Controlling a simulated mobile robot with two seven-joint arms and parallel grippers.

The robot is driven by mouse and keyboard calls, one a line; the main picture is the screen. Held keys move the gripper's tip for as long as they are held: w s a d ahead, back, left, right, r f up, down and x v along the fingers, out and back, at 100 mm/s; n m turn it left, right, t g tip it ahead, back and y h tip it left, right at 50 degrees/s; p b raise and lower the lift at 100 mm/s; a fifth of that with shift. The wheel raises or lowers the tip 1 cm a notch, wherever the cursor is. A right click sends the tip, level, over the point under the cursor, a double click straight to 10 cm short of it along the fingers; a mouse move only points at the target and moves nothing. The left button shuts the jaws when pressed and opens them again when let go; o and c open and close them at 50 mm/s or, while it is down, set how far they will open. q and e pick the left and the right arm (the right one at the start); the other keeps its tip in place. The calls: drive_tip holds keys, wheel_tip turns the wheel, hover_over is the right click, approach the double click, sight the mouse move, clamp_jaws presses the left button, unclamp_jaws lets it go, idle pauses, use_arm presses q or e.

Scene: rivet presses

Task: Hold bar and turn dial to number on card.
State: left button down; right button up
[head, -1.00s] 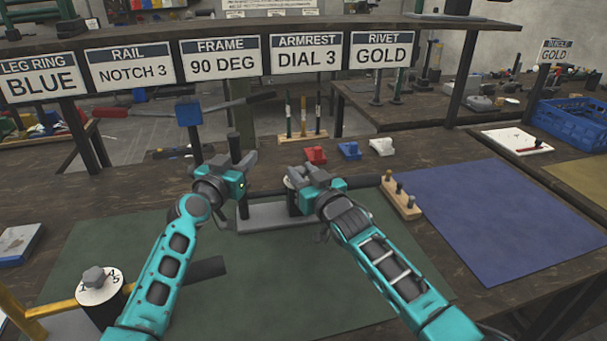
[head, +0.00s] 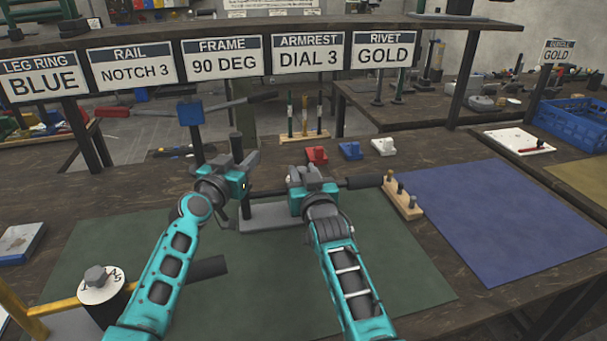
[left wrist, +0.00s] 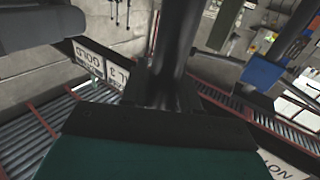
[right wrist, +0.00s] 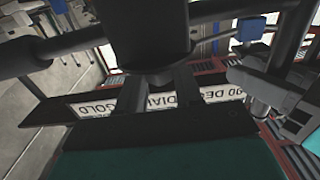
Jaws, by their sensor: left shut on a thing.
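The armrest card (head: 309,58) reads DIAL 3. My left gripper (head: 243,165) is shut on a dark upright bar (head: 236,146) above a grey base plate (head: 270,219); the bar also shows between its fingers in the left wrist view (left wrist: 178,45). My right gripper (head: 311,176) is just right of it, at a dark round body (right wrist: 150,30) with a dark side arm (head: 364,182) reaching right. Its fingers are apart in the right wrist view, with a gap between them. My gripper hides most of the white dial there; its number cannot be read.
A second dial (head: 101,283) with a grey knob stands at the front left beside a yellow frame (head: 50,308). A wooden peg block (head: 402,197) is close on the right. Red, blue and white blocks lie behind. The blue mat (head: 490,220) is clear.

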drive_tip(key=o, duration=0.4)
drive_tip(key=shift+o, duration=0.2)
wheel_tip(320, 180, up, 10)
idle(0.4)
